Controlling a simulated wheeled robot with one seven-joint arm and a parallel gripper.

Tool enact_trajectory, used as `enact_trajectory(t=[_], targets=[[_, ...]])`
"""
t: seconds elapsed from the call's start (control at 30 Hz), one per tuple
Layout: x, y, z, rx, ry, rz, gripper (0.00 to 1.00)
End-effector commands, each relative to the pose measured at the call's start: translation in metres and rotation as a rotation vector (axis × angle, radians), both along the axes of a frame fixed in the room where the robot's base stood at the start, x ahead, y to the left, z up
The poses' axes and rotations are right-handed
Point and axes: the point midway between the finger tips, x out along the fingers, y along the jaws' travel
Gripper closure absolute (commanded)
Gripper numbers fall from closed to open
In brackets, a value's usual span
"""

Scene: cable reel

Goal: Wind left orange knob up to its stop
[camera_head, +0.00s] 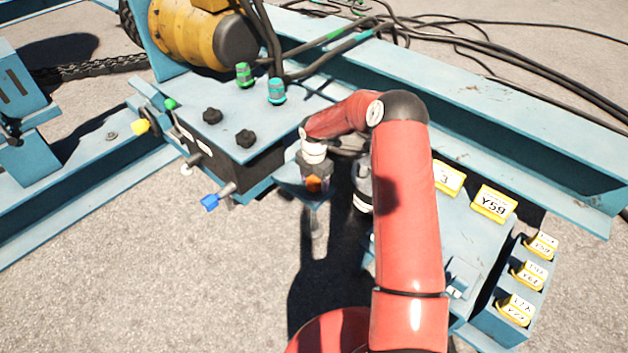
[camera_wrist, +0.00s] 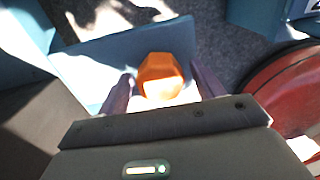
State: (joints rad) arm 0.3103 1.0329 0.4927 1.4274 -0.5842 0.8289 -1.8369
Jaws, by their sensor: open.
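An orange knob (camera_wrist: 160,76) with a faceted rim sits between the two fingers of my gripper (camera_wrist: 160,90) in the wrist view. The fingers stand apart, one on each side of it, with a gap showing at the knob's sides. In the head view the same orange knob (camera_head: 314,184) shows just below the end of my red arm, on a small blue bracket (camera_head: 292,190). I cannot tell from these views whether a finger touches the knob.
Left of the arm is a blue box with black knobs (camera_head: 246,138), a blue-tipped lever (camera_head: 210,202) and a yellow-tipped lever (camera_head: 140,126). Yellow labelled blocks (camera_head: 493,204) stand at the right. Black cables (camera_head: 510,70) lie behind. Open ground is at the lower left.

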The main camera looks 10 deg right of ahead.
Motion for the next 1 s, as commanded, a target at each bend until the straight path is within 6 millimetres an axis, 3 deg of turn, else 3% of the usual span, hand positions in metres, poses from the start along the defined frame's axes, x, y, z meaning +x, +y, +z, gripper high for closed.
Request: enact_trajectory(t=[0.17,0.6,1.0], targets=[[0.000,0.000,0.006,0.000,-0.001,-0.001,0.33],[0.000,0.000,0.071,0.000,-0.001,0.000,0.33],[0.000,0.000,0.078,0.000,0.000,0.000,0.33]])
